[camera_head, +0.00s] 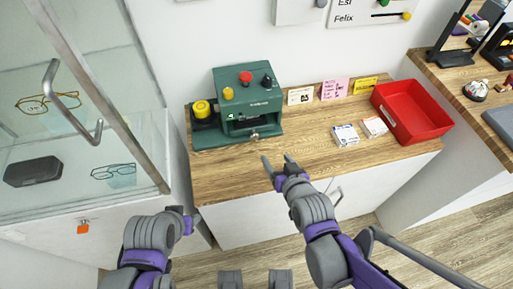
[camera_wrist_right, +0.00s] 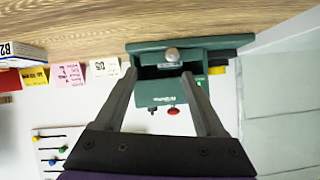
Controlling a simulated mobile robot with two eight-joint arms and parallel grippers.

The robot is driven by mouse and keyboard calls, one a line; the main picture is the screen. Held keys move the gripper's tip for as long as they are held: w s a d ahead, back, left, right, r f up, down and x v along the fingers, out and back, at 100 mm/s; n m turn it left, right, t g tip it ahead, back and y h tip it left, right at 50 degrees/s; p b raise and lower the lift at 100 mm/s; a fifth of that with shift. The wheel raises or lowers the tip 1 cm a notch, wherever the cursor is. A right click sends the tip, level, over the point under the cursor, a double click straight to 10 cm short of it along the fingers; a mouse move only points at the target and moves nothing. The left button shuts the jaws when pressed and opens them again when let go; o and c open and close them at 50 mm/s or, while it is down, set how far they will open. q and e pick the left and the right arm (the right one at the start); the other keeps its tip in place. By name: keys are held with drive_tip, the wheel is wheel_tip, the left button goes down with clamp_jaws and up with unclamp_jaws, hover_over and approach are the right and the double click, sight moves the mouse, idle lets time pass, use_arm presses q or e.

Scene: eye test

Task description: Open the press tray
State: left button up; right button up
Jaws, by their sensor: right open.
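The green press (camera_head: 246,112) stands on the wooden counter, with a red button, a black knob and a yellow knob on top. The press tray (camera_head: 250,130) is low at its front and looks pushed in; a round metal knob (camera_head: 254,136) sticks out from it. My right gripper (camera_head: 279,163) is open and empty, in front of the press and to the right of the knob. In the right wrist view the knob (camera_wrist_right: 172,55) shows beyond and between the open fingertips (camera_wrist_right: 159,75), apart from them. My left gripper (camera_head: 187,222) is at the counter's left front; its fingers cannot be made out.
A yellow round button (camera_head: 201,108) sits on a dark base at the press's left. Note cards (camera_head: 335,89), small boxes (camera_head: 346,135) and a red bin (camera_head: 411,112) are to the right. A glass cabinet (camera_head: 80,100) stands at left. The counter before the press is clear.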

sight(255, 137)
drive_tip(key=shift+w+a+f+t+b, duration=0.15)
drive_tip(key=shift+w+a+f+b, duration=0.05)
drive_tip(key=shift+w+a+f, duration=0.2)
drive_tip(key=shift+w+a+f+t+b, duration=0.15)
drive_tip(key=shift+w+a+f, duration=0.1)
drive_tip(key=shift+a, duration=0.25)
drive_tip(key=shift+w+a+t+y, duration=0.3)
drive_tip(key=shift+w+a+y, duration=0.05)
drive_tip(key=shift+a+y, duration=0.1)
use_arm(q)
wheel_tip(255, 137, down, 4)
drive_tip(key=shift+r+b, duration=0.25)
drive_tip(key=shift+b, duration=0.65)
use_arm(e)
drive_tip(key=x, duration=1)
drive_tip(key=shift+w, duration=0.2)
clamp_jaws()
